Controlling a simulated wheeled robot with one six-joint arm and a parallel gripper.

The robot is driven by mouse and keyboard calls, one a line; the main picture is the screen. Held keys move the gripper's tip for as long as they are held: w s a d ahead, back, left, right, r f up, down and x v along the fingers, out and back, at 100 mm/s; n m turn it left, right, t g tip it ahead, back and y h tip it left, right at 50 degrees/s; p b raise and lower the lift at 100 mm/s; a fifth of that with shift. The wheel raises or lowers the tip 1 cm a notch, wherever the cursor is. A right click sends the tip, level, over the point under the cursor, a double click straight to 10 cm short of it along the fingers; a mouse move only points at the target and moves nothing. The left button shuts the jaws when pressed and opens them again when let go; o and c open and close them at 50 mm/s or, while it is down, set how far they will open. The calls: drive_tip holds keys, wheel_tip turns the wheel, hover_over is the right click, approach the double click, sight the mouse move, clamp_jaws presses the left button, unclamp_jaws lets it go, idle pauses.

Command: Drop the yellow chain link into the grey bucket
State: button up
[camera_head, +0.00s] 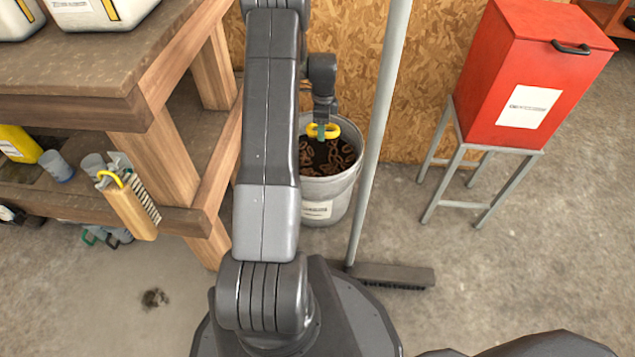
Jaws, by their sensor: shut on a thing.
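The yellow chain link (332,131) is in my gripper (322,117), which is shut on it. Link and gripper appear over the mouth of the grey bucket (322,190); the height above the contents is hard to judge from this view. The bucket stands on the floor by the chipboard wall, with a white label on its front. Inside it are several brown, rusty-looking links on a dark ground. My arm hides the bucket's left side.
A grey broom (376,130) stands upright just right of the bucket, its head on the floor. A wooden workbench (165,150) with a lower shelf is at left. A red box (535,70) on a metal stand (435,160) is at right. Concrete floor is clear between broom and stand.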

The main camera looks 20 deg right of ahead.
drive_tip(key=shift+r, duration=0.1)
drive_tip(key=o, duration=1.1)
drive_tip(key=shift+o, duration=0.2)
wheel_tip(320, 180, up, 14)
drive_tip(key=p, duration=0.4)
drive_tip(key=shift+f, duration=0.2)
wheel_tip(320, 180, down, 10)
drive_tip(key=b, duration=0.1)
drive_tip(key=shift+b, duration=0.3)
